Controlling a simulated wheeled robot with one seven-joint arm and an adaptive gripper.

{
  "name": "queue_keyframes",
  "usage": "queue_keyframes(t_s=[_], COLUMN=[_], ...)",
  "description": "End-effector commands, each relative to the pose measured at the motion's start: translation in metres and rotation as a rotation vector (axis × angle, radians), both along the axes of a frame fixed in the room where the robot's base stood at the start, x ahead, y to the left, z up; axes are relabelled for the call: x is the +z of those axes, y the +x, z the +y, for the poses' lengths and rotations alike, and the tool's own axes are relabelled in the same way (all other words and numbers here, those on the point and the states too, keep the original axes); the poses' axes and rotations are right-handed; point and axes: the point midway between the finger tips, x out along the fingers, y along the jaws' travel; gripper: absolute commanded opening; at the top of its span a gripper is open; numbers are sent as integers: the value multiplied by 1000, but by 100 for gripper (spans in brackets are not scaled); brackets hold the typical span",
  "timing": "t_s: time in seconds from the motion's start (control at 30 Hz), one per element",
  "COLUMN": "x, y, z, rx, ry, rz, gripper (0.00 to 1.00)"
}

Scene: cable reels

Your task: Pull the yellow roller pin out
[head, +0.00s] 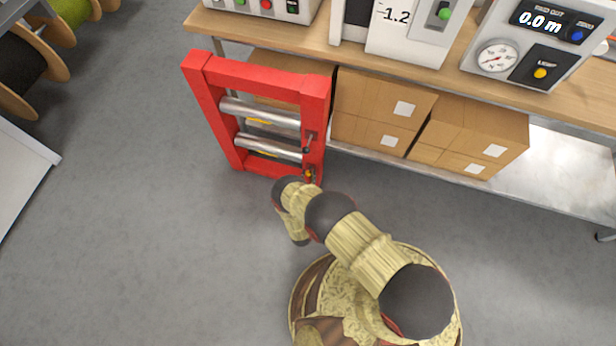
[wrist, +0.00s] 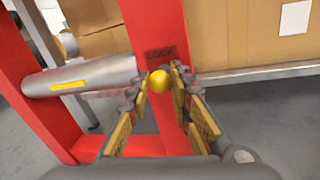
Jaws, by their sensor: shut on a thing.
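The yellow roller pin shows as a round yellow knob (wrist: 160,81) in the wrist view, in front of the red post below a dark label. In the head view a small part of the pin (head: 309,174) shows at the lower right of the red frame (head: 315,100). My gripper (wrist: 161,84) is shut on the knob, one finger on each side. In the head view my arm's end covers most of the gripper. The pin's shaft is hidden behind the knob, so I cannot tell how deep it sits.
Two steel rollers (head: 260,112) with yellow marks span the red frame. Cardboard boxes (head: 378,108) stand on the shelf behind, under a wooden bench (head: 340,58) with instruments. Cable reels (head: 30,65) are at the upper left. The grey floor left of my arm is clear.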

Motion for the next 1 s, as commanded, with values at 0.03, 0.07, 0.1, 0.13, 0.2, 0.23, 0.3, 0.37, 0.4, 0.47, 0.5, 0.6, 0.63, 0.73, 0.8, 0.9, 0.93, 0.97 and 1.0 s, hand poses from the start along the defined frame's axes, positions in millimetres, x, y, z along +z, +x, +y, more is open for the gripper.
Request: queue_keyframes(t_s=[0.03,0.07,0.1,0.13,0.2,0.23,0.3,0.37,0.4,0.47,0.5,0.6,0.63,0.73,0.8,0.9,0.93,0.97,1.0], x=[0,0,0,0,0,0,0,0,0,0,0,-1,-1,-1,-1,-1,-1,-1,-1], y=[0,0,0,0,0,0,0,0,0,0,0,-3,-5,-15,-24,-32,-33,-33,-33], z=[0,0,0,0,0,0,0,0,0,0,0,1,2,6,10,11,11,11,11], rx=[-1,-1,-1,-1,-1,-1,-1,-1,-1,-1,-1,0,1,3,4,2,1,0,0], ry=[0,0,0,0,0,0,0,0,0,0,0,-1,-1,-2,-2,-2,-2,-2,-2], rz=[0,0,0,0,0,0,1,1,1,1,1,1,2,3,3,2,2,2,2], gripper=[0,0,0,0,0,0,0,0,0,0,0,0,0,0,0,0,0,0,0])
